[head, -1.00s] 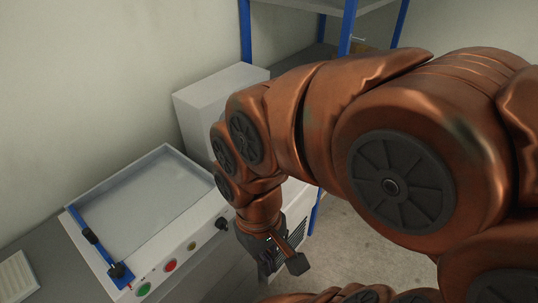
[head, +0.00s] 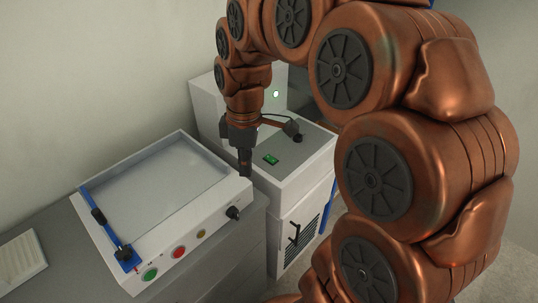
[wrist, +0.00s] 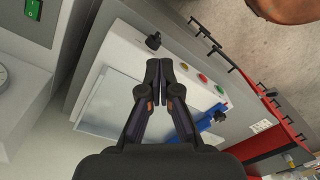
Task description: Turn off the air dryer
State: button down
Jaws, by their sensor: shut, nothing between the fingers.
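A grey-white cabinet (head: 300,165), which looks like the air dryer, stands right of the box former. On its top are a green rocker switch (head: 271,159) and a black knob (head: 298,138). The green switch also shows in the wrist view (wrist: 33,9), at the top left corner. My gripper (head: 245,174) points down, left of the switch, near the box former's right corner and apart from the switch. In the wrist view my gripper (wrist: 159,64) has its fingers together, with nothing between them. The switch's exact position setting is too small to tell.
The box former (head: 165,197) has a blue bar (head: 105,228), green (head: 150,274) and red (head: 179,252) buttons and a black knob (head: 233,212). A white box with a small green light (head: 276,94) rises behind the cabinet. A wall closes the left.

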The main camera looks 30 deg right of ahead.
jog(key=w+d+f+n+b, duration=0.2)
jog(key=w+d+n, duration=0.4)
jog(key=w+d, duration=0.4)
jog(key=n+t+b, duration=0.2)
jog(key=n, duration=0.2)
send_over(269, 157)
jog(key=s, duration=0.2)
jog(key=f, duration=0.3)
jog(key=shift+w+d+f, duration=0.15)
jog(key=shift+d, duration=0.1)
jog(key=shift+p, duration=0.3)
jog(key=f+p, duration=0.1)
jog(key=f, duration=0.3)
jog(key=w+f+p, duration=0.1)
jog(key=f, duration=0.4)
jog(key=f+p, duration=0.1)
jog(key=f, duration=0.3)
jog(key=shift+w+a+f, duration=0.2)
jog(key=shift+w+f, duration=0.05)
jog(key=shift+f, duration=0.2)
jog(key=shift+w, duration=0.1)
jog(key=shift+w+f+g+b, duration=0.15)
jog(key=shift+f+g+b, duration=0.2)
jog(key=shift+g, duration=0.15)
jog(key=shift+r, duration=0.1)
jog(key=shift+s, duration=0.2)
